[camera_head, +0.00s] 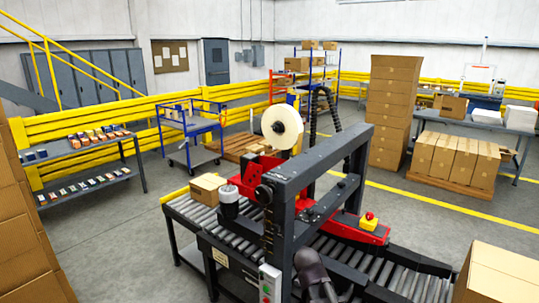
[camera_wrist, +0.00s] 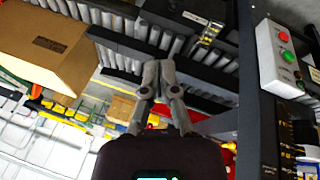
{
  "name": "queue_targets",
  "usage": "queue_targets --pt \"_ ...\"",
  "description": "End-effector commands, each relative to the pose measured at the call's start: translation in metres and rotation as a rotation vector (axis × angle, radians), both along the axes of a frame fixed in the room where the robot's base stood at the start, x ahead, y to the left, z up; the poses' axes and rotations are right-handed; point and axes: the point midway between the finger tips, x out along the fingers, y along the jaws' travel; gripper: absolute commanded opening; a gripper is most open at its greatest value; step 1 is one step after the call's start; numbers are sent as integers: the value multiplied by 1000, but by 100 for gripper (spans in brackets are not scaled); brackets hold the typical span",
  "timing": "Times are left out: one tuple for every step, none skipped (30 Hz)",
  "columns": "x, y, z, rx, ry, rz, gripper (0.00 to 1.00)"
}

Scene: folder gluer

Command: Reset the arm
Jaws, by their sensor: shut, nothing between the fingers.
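My gripper (camera_wrist: 158,68) is in the middle of the wrist view, its two grey fingers together and nothing between them. The dark roller conveyor shows beyond the fingertips. In the head view, a dark part of my arm (camera_head: 314,272) shows at the bottom centre, in front of the machine's rollers. I cannot make out the fingers there.
The taping machine's dark frame (camera_head: 283,232) stands close by, with a control box (camera_head: 270,284), which also shows in the wrist view (camera_wrist: 284,58). A carton (camera_head: 497,275) is at the lower right, likewise in the wrist view (camera_wrist: 42,45). Open floor (camera_head: 110,235) lies left.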

Motion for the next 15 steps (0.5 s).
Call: queue_targets --pt "-14 -5 -3 43 39 37 0" --pt "-20 -6 -5 70 62 65 0" --pt "-27 -7 -7 107 90 101 0" --pt "-33 -7 -9 133 107 129 0" --pt "-38 -7 -10 159 122 157 0" --pt "-44 -8 -11 191 140 189 0" --pt "-48 -8 -12 214 152 214 0" --pt "-51 -7 -12 234 161 236 0" --pt "-55 -7 -13 258 171 263 0" --pt "-58 -7 -13 274 176 281 0" --pt "-60 -7 -13 288 181 296 0" --pt "-62 -6 -13 303 186 314 0" --pt "-63 -6 -13 312 188 325 0" --pt "-64 -6 -13 320 191 333 0" --pt "-65 -5 -13 326 192 340 0"
